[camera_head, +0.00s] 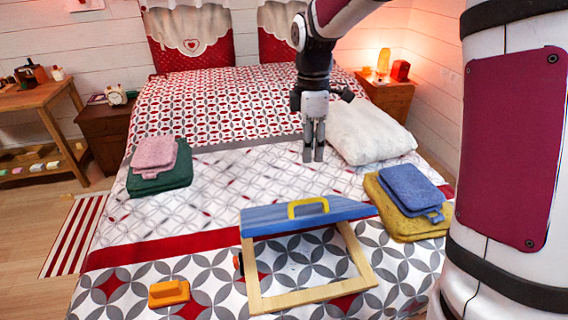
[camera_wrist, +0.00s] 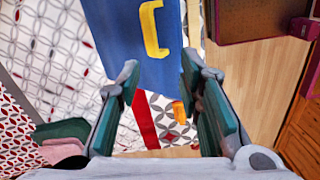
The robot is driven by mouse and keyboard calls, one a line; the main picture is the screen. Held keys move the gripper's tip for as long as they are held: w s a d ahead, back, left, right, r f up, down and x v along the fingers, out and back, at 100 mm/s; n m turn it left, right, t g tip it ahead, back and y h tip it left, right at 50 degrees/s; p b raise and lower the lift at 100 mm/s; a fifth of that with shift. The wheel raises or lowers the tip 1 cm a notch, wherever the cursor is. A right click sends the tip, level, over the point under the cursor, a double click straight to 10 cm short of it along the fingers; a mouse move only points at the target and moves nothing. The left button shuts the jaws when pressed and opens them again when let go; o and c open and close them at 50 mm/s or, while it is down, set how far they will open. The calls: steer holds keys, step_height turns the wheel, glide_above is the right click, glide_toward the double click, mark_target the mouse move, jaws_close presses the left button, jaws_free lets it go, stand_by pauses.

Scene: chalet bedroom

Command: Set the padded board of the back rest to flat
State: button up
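The back rest lies on the foot half of the bed. Its pale wooden frame (camera_head: 312,295) rests on the patterned cover. Its blue padded board (camera_head: 265,219) stands raised at a tilt above the frame, with a yellow handle (camera_head: 308,207) on it. In the wrist view the blue board (camera_wrist: 128,45) and yellow handle (camera_wrist: 152,30) show beyond the fingers. My gripper (camera_head: 314,156) points down over the bed, behind the board and apart from it. In the wrist view my gripper (camera_wrist: 158,78) is open, with nothing between its fingers.
An orange block with a grip (camera_head: 169,293) lies left of the frame. Blue and yellow folded cloths (camera_head: 408,190) lie to the right, pink and green ones (camera_head: 158,165) to the left. A white pillow (camera_head: 368,130) lies behind. The bed's middle is clear.

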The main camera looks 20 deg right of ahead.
step_height(320, 180, down, 3)
steer(key=w+n, duration=0.1)
steer(key=w, duration=0.1)
glide_toward(306, 199)
steer(key=shift+n, duration=0.4)
step_height(306, 199, down, 8)
steer(key=shift+s+d+f, duration=0.1)
steer(key=shift+f, duration=0.1)
jaws_close()
